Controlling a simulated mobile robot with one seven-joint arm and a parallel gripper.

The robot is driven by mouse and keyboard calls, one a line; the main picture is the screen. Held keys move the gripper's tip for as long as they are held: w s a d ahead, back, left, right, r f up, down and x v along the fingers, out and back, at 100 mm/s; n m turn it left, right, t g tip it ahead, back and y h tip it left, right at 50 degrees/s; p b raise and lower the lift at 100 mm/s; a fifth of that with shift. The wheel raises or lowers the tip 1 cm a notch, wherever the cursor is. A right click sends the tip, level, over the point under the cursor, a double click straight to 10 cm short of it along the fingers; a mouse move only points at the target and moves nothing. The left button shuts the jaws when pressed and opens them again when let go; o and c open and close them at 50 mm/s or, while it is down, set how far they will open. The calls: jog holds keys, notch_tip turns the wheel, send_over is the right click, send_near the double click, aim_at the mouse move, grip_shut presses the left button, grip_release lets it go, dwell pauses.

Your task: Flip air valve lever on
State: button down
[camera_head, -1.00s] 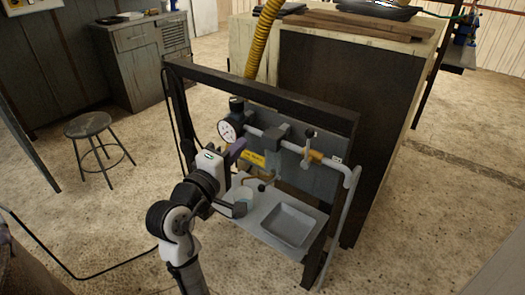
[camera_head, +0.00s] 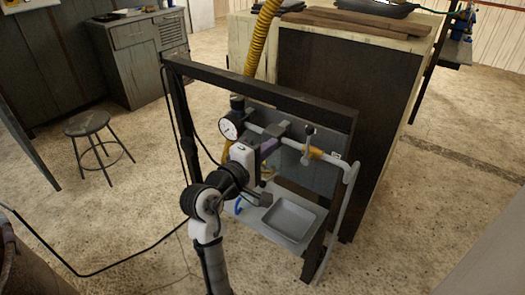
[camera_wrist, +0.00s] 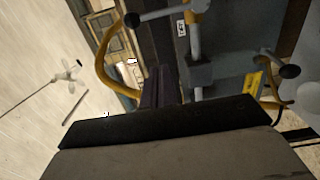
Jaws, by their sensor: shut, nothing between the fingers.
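The valve lever (camera_head: 309,132) stands up from the grey pipe (camera_head: 340,161) on the rack, beside a yellow-orange fitting (camera_head: 315,153). In the wrist view a lever with a dark round knob (camera_wrist: 132,19) reaches left from the pipe near a yellow part. My gripper (camera_head: 270,145) is shut and empty, in front of the pipe and left of the lever. It appears apart from the lever. In the wrist view its dark purple fingers (camera_wrist: 160,85) point up the picture, below the knob. A second dark-knobbed handle (camera_wrist: 290,72) is at the right, by a yellow label (camera_wrist: 254,84).
A pressure gauge (camera_head: 229,129) sits on the pipe's left end. The dark rack frame (camera_head: 262,84) encloses the panel. A grey tray (camera_head: 289,222) sits on the lower shelf. A stool (camera_head: 87,123) stands left. The floor in front is open.

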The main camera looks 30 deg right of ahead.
aim_at(308, 146)
jog(key=s+d+p, duration=0.1)
jog(key=d+p, duration=0.1)
jog(key=d, duration=0.4)
jog(key=shift+s+d, duration=0.35)
jog(key=shift+d, duration=0.1)
jog(key=shift+s+m, duration=0.1)
jog(key=shift+m, duration=0.2)
jog(key=shift+s, duration=0.1)
